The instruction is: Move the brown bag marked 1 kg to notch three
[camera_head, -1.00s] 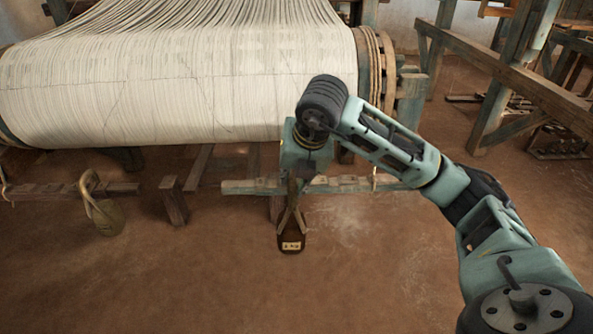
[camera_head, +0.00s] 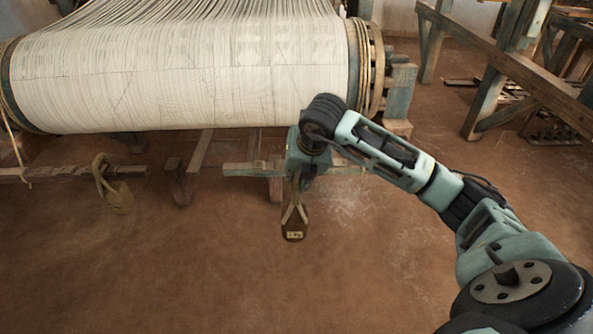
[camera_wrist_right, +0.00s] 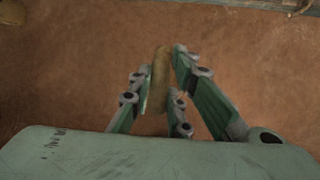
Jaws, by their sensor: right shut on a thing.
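The brown bag (camera_head: 294,231) hangs upright by its tan strap, with a small pale label on its front that is too small to read surely. My right gripper (camera_head: 296,178) is shut on the strap above the bag, in front of the notched rail (camera_head: 245,169) under the cloth roll. In the right wrist view the strap (camera_wrist_right: 160,75) stands between the fingers of my right gripper (camera_wrist_right: 164,82); the bag's body is hidden there. The gripper and arm cover part of the rail, and I cannot tell which notch is nearest. My left gripper is not in view.
An olive bag (camera_head: 120,199) with a looped strap hangs at the left rail (camera_head: 62,174). The wide white warp roll (camera_head: 190,75) is above and behind. A wooden post (camera_head: 178,183) stands between the rails. The earthen floor (camera_head: 180,280) in front is clear.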

